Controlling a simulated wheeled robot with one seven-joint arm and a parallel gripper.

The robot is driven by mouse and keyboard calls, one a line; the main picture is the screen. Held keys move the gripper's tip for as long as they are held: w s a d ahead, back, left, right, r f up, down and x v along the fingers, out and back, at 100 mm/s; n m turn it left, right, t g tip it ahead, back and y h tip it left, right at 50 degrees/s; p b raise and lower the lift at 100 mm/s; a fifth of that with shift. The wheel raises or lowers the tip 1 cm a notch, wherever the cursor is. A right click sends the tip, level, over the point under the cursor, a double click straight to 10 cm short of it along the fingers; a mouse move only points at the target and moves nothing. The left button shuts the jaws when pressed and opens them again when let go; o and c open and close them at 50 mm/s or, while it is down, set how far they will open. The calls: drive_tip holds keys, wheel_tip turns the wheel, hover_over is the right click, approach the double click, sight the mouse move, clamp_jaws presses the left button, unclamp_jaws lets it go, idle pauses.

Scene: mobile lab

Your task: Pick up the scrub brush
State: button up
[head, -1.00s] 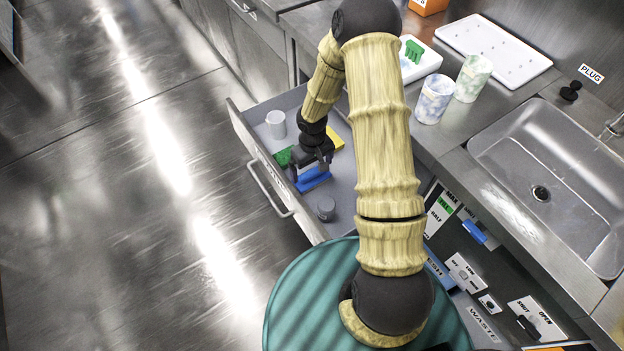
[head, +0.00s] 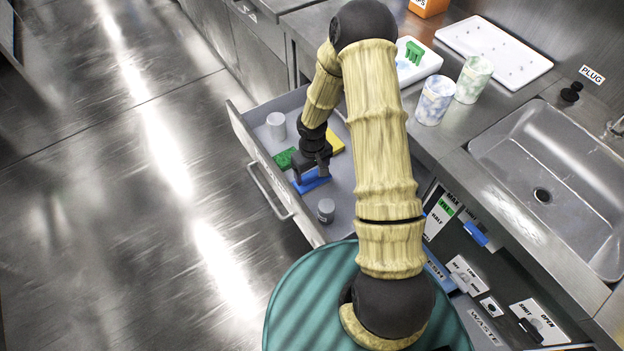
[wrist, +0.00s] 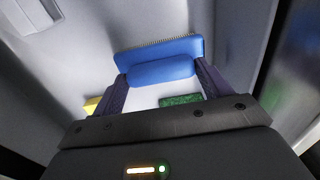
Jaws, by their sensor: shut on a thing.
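The scrub brush (head: 312,182) is blue and lies in the open drawer (head: 345,205), low in the head view. In the wrist view the brush (wrist: 160,68) shows its blue body and a row of fine bristles along its far edge. My gripper (wrist: 160,84) is shut on the brush, with one dark finger at each end of its handle part. In the head view my gripper (head: 312,172) is down inside the drawer at the brush. I cannot tell whether the brush still touches the drawer floor.
In the drawer are a green sponge (head: 285,158), a yellow block (head: 335,143), a white cylinder (head: 276,125) and a grey cylinder (head: 326,211). On the counter stand two marbled cups (head: 434,100) (head: 473,79), a white tray (head: 494,50) and a sink (head: 555,170).

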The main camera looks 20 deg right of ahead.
sight(312, 173)
drive_tip(key=shift+r, duration=0.1)
wheel_tip(312, 173, up, 10)
drive_tip(key=p, duration=0.3)
idle(0.6)
